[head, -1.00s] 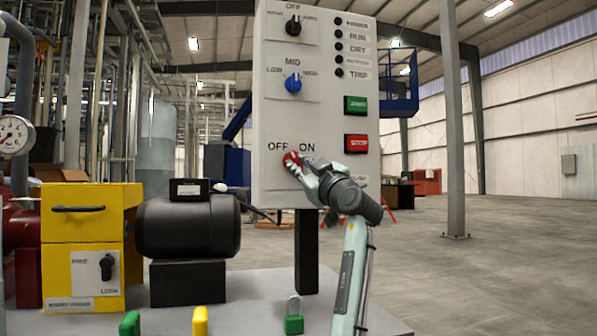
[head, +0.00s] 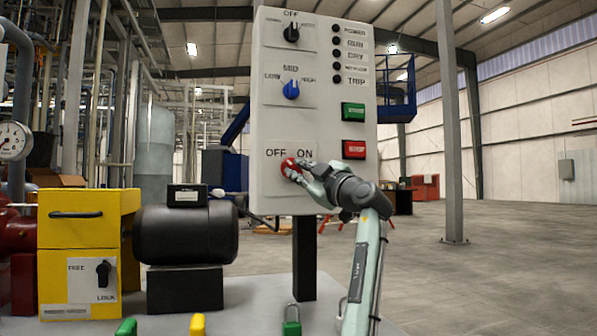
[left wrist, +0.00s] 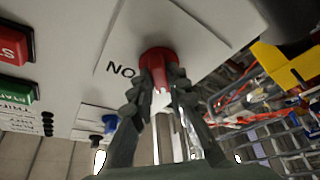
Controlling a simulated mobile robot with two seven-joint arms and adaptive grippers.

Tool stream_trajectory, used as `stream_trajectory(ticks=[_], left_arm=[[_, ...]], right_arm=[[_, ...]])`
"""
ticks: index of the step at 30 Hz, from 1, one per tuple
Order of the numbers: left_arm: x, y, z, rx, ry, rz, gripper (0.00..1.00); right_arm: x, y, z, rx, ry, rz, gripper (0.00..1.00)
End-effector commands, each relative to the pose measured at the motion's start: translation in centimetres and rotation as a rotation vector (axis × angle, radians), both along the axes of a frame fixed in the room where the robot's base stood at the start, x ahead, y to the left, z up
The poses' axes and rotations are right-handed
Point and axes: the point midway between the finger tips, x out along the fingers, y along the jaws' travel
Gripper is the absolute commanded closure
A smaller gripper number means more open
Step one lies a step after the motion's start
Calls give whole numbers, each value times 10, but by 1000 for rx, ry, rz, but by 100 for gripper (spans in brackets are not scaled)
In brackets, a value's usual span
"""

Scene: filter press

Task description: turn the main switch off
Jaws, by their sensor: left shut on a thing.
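The main switch is a red knob (head: 288,167) low on the grey control panel (head: 270,190), under the words OFF and ON. My left gripper (head: 297,171) is at the knob, its arm coming up from below. In the left wrist view the fingers (left wrist: 160,92) are shut on the red knob (left wrist: 158,60), one on each side. The fingers cover part of the knob, so I cannot tell which word it points to. My right gripper is not in view.
Above the knob are a blue selector (head: 291,90), a black selector (head: 291,34), a green button (head: 353,112) and a red button (head: 354,149). A yellow box (head: 70,235) and dark motor (head: 187,233) stand left. Open floor lies right.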

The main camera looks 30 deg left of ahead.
Motion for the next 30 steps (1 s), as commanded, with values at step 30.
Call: stream_trajectory(ticks=[30], left_arm=[[-28, -65, -20, 0, -1, -5, 64]], right_arm=[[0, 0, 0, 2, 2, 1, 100]])
